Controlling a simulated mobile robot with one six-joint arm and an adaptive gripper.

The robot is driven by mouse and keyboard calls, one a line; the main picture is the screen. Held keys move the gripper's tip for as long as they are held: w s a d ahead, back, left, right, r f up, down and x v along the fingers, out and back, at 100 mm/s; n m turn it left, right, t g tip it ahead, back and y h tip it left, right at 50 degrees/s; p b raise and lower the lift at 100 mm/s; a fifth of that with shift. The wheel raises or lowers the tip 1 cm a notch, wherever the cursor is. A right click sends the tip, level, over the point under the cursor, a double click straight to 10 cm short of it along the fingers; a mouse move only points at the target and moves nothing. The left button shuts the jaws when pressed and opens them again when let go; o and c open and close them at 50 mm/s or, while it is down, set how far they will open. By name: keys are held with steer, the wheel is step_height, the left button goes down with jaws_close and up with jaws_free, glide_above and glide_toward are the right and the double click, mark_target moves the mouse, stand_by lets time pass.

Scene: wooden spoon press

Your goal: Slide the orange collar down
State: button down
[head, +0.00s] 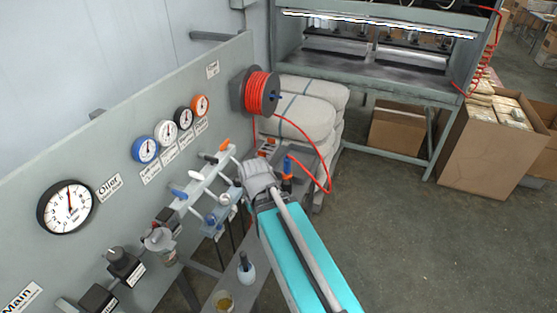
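I cannot pick out the orange collar for certain. A small orange piece (224,145) sits at the upper end of the grey manifold on the panel. Smaller orange spots show beside the red hose, just behind my gripper. My gripper (256,176) is a grey shape at the end of my teal arm, just right of the manifold (205,180). Its fingertips are not clear, so I cannot tell whether it is open or touching anything. A blue fitting (287,165) stands upright just right of it. My gripper and arm hide part of the bench there.
The grey panel (90,150) carries several gauges and valves on the left. A red hose reel (262,92) is at its far end, with a hose looping down. Stacked sacks (305,105) stand behind. A cardboard box (490,150) is at right. The floor (440,240) at right is clear.

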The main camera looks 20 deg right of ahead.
steer(key=w+d+f+n+t+y+b, duration=0.2)
steer(key=w+d+f+y+b, duration=0.2)
steer(key=w+d+f+b, duration=0.25)
steer(key=w+d+f+n+t+y+b, duration=0.25)
steer(key=w+d+b, duration=0.25)
steer(key=w+b, duration=0.3)
steer(key=w+d+n+t+y+b, duration=0.2)
steer(key=w+d+t+b, duration=0.1)
steer(key=d, duration=0.8)
steer(key=w+d+n+t+y+b, duration=0.2)
steer(key=d+b, duration=0.4)
steer(key=d, duration=0.5)
steer(key=shift+w+d+f+t, duration=0.2)
steer(key=shift+w+f+t, duration=0.35)
steer(key=shift+w, duration=0.7)
steer(key=shift+w+a, duration=0.1)
steer(key=shift+a, duration=0.05)
steer(key=w+a+f+b, duration=0.6)
steer(key=shift+w+a+f+b, duration=0.15)
steer(key=shift+w+a+b, duration=0.15)
steer(key=shift+b, duration=0.05)
